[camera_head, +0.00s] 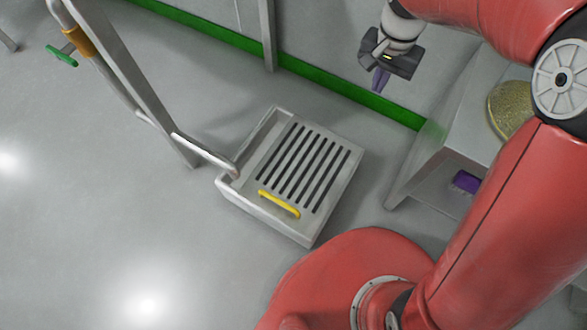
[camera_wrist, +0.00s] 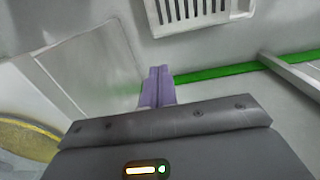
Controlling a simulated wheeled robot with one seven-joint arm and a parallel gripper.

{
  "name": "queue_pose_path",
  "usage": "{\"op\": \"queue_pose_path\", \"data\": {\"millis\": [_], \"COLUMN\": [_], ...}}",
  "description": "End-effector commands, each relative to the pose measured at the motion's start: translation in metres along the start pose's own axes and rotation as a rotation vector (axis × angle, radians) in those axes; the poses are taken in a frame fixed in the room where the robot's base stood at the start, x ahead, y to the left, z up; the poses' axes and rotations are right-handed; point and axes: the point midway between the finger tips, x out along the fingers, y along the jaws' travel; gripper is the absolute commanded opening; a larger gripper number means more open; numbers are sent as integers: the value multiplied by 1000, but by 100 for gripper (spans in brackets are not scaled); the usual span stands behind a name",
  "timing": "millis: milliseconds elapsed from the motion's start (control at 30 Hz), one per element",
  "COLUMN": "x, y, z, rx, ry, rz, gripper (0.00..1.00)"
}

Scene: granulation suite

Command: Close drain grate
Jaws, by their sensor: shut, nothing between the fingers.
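The drain grate (camera_head: 303,168) is a pale slotted panel with a yellow handle (camera_head: 279,204) along its near edge. Part of the slotted grate also shows at the top of the wrist view (camera_wrist: 192,10). My gripper (camera_head: 379,80) is up and to the right of the grate in the head view, apart from it, near the green wall strip. Its purple fingers (camera_wrist: 158,86) are together and empty.
A metal post with a pipe (camera_head: 130,85) and a green-handled valve (camera_head: 62,55) stands left of the basin. A grey cabinet (camera_head: 440,165) with a purple item (camera_head: 466,181) is at right. Open floor lies left and in front.

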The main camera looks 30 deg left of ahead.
Motion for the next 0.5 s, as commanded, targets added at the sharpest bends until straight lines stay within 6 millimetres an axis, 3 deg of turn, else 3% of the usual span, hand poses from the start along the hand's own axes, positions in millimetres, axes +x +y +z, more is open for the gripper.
{"op": "queue_pose_path", "data": {"millis": [33,500], "x": [-10,-57], "y": [0,0], "z": [0,0], "rx": [0,-1], "ry": [1,0], "rz": [0,0], "gripper": [0,0]}}
